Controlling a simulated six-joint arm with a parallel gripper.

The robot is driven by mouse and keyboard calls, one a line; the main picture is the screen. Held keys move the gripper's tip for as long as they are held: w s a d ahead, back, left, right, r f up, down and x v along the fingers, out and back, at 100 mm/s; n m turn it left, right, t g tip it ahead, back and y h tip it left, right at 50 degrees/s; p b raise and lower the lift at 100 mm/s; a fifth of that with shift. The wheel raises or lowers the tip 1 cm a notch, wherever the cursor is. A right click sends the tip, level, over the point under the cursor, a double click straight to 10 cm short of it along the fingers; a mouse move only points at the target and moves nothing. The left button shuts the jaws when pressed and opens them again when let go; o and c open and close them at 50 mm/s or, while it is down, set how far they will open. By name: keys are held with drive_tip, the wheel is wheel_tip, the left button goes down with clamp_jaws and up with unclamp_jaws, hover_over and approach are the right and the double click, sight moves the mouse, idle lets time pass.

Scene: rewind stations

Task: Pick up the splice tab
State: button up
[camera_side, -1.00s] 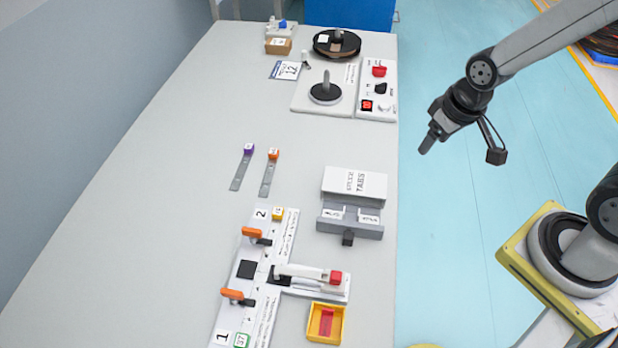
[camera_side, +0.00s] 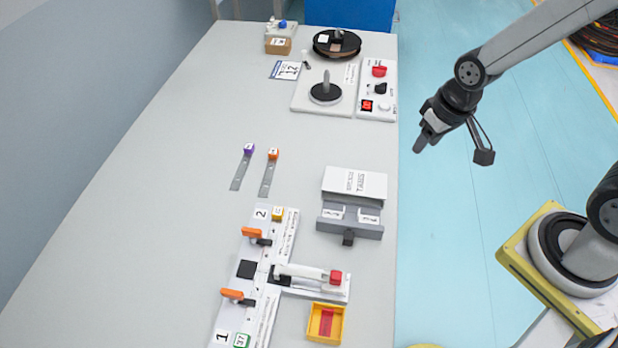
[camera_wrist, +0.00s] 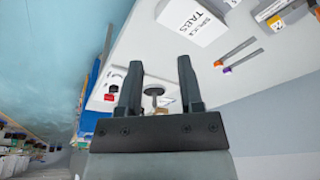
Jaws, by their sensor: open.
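A white box lettered TABS (camera_side: 355,183) stands near the right side of the table. It also shows at the top of the wrist view (camera_wrist: 190,20). In front of it is a grey holder (camera_side: 347,231) with two small white labelled pieces, left (camera_side: 333,212) and right (camera_side: 369,216). I cannot tell whether these are splice tabs or labels. My gripper (camera_side: 419,147) is in the air beyond the table's right edge, apart from the box and holder. In the wrist view my gripper (camera_wrist: 158,68) has its two fingers spread with nothing between them.
A splicing fixture (camera_side: 247,269) with orange-handled clamps and a yellow tray (camera_side: 326,323) lie at the near end. Two strips, purple-ended (camera_side: 242,168) and orange-ended (camera_side: 269,172), lie mid-table. A spindle plate (camera_side: 305,97), control panel (camera_side: 377,70) and dark reel (camera_side: 322,50) are at the far end.

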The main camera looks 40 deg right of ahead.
drive_tip(key=w+a+f+m+g, duration=0.1)
drive_tip(key=w+a+f+m, duration=0.3)
drive_tip(key=a+f, duration=0.15)
drive_tip(key=m+g, duration=0.1)
drive_tip(key=m, duration=0.3)
approach(334, 211)
drive_tip(key=s+d, duration=0.1)
drive_tip(key=s, duration=0.1)
drive_tip(key=shift+s+d+r, duration=0.1)
drive_tip(key=shift+r, duration=0.15)
drive_tip(key=shift+f, duration=0.1)
drive_tip(key=shift+f, duration=1.2)
drive_tip(key=shift+f, duration=2.6)
drive_tip(key=shift+c, duration=0.2)
clamp_jaws()
